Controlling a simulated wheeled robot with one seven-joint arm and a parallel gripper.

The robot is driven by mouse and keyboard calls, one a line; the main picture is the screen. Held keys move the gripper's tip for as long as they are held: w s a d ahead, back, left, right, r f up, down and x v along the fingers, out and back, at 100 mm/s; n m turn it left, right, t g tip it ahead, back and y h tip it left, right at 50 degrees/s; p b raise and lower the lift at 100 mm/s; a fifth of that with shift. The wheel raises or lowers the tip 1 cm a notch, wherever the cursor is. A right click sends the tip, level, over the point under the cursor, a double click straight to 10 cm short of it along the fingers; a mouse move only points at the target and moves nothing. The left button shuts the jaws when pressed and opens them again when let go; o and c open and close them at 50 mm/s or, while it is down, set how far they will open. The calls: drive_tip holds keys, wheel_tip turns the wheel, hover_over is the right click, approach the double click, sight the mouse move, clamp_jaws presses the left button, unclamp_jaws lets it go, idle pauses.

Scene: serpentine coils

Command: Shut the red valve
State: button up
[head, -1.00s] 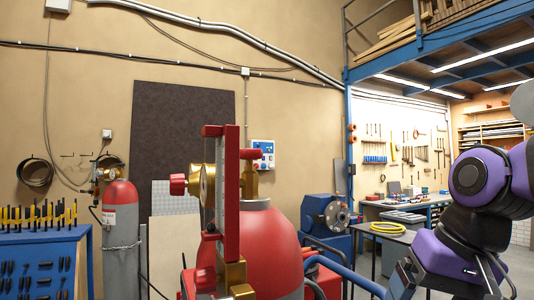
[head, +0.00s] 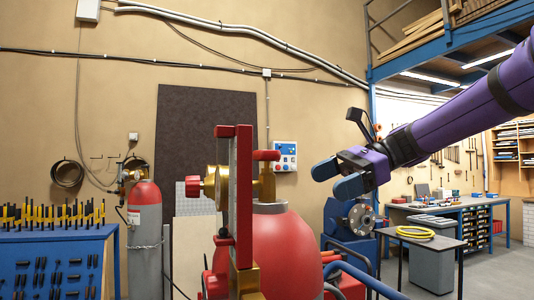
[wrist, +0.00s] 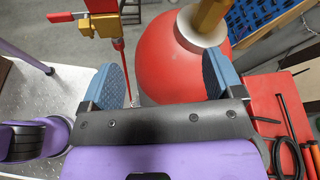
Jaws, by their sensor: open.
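A brass valve assembly with a red upright frame (head: 244,190) stands in front of a red rounded tank (head: 285,250) in the head view. It carries several red handles: one on the left (head: 193,188), one at the upper right (head: 266,155) and one low down (head: 213,284). I cannot tell which is the red valve. My gripper (head: 338,178), with blue fingertips, is open and empty, right of the assembly and apart from it. In the wrist view, the tank (wrist: 165,65) lies beyond the open fingers, and a red handle (wrist: 62,17) on a brass fitting (wrist: 101,25) shows at upper left.
A grey and red gas cylinder (head: 146,235) and a blue tool rack (head: 55,265) stand at left. A blue flanged machine (head: 350,218) stands behind my gripper. A small table with a yellow hose (head: 415,232) is at right. The floor at far right is clear.

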sight(267, 153)
drive_tip(key=w+a+r+m+g+y, duration=0.1)
drive_tip(key=w+r+m+g+y, duration=0.1)
drive_tip(key=w+r+y, duration=0.45)
drive_tip(key=a, duration=0.3)
drive_tip(key=a+h, duration=0.1)
drive_tip(key=a, duration=0.3)
drive_tip(key=a+f+h, duration=0.1)
drive_tip(key=a, duration=0.3)
drive_tip(key=shift+s+f, duration=0.1)
drive_tip(key=shift+s, duration=0.2)
drive_tip(key=c, duration=0.9)
